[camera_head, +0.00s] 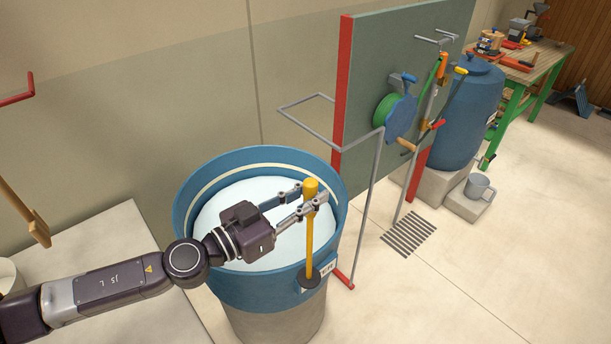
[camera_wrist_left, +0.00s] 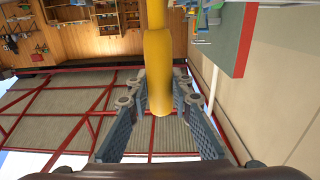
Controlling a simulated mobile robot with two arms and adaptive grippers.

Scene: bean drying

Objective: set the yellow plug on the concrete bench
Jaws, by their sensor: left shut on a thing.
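The yellow plug (camera_head: 309,235) is a long yellow rod with a thicker top and a dark disc at its lower end. It hangs upright in front of the near right rim of the blue tub in the head view. My left gripper (camera_head: 308,199) is shut on the plug near its top. In the left wrist view the yellow rod (camera_wrist_left: 158,75) stands between the fingers (camera_wrist_left: 158,100). A pale slab (camera_head: 110,240), which looks like the concrete bench, lies at the lower left, partly behind my left arm. My right gripper is not in view.
The blue tub (camera_head: 190,187) holds pale liquid. A grey wire frame (camera_head: 372,205) and a green board (camera_head: 375,70) with a reel stand to its right. A wooden-handled tool (camera_head: 38,228) hangs at the left. A grey mug (camera_head: 480,188) stands at the right.

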